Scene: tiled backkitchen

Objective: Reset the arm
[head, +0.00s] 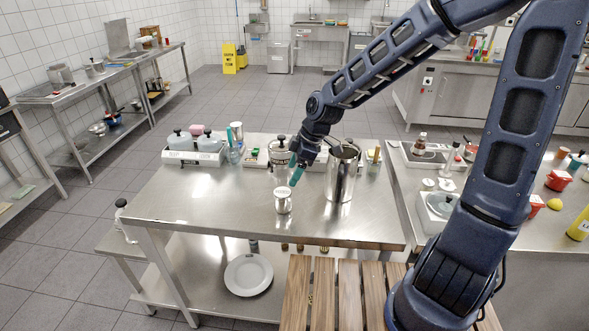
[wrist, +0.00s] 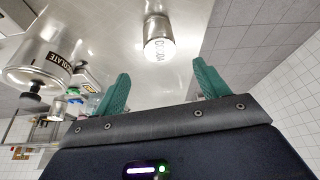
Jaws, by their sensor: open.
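My arm reaches from the right over a steel table (head: 190,205). My gripper (head: 296,176) has green fingertips and hangs above the table, just above a small silver shaker (head: 283,203). In the wrist view my gripper (wrist: 162,84) is open, with the fingers wide apart and nothing between them. The shaker (wrist: 158,42) shows beyond the fingertips, apart from them, with lettering that looks like "cocoa".
A tall steel container (head: 341,182) stands close to the right of my gripper. A tray of lidded containers (head: 194,157) and jars stand along the table's back. A plate (head: 248,275) lies on the lower shelf. A second counter (head: 548,232) is at right. The table's left front is clear.

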